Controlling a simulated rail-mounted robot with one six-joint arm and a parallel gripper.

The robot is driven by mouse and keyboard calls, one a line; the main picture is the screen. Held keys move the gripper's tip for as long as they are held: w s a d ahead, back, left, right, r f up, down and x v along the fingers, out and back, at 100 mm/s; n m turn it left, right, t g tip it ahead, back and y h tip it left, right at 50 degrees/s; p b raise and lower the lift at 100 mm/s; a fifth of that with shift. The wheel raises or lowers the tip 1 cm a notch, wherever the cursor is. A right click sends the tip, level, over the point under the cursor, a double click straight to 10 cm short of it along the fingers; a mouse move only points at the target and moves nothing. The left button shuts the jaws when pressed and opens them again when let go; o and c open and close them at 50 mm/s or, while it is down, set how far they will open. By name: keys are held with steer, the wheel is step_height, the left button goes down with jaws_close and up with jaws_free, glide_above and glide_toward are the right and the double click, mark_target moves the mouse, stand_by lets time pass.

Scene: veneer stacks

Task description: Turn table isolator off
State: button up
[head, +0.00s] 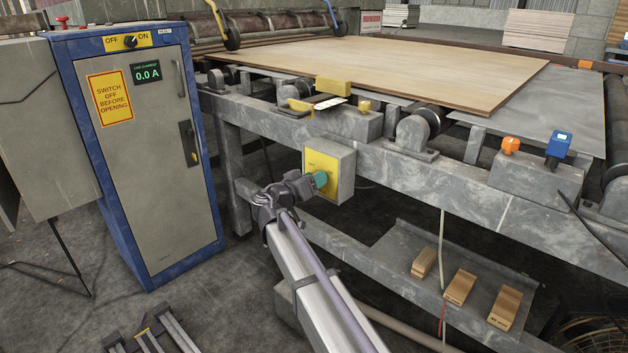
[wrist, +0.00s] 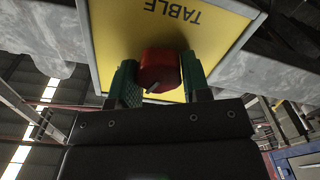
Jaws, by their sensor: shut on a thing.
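The table isolator is a grey box (head: 346,172) with a yellow face, fixed to the front beam of the table. In the wrist view its yellow plate (wrist: 118,35) reads TABLE upside down. A red rotary knob (wrist: 160,66) stands out from the plate, with a pale mark at its lower edge. My gripper (head: 320,180) is at the box's face, and its green fingertips are on both sides of the knob, shut on it. The gripper hides the knob in the head view. I cannot read any ON or OFF marking on the isolator.
A blue and grey cabinet (head: 150,170) with an OFF/ON switch (head: 130,41) and a 0.0 A display (head: 146,72) stands at left. A veneer sheet (head: 400,65) lies on the table. Wooden blocks (head: 459,287) rest on a lower shelf. An orange button (head: 511,145) is at right.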

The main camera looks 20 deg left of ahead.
steer(key=n, duration=0.6)
steer(key=shift+a+f, duration=0.1)
steer(key=n, duration=0.6)
steer(key=shift+f+n, duration=0.1)
steer(key=shift+n, duration=0.3)
steer(key=o, duration=0.9)
steer(key=v, duration=1.1)
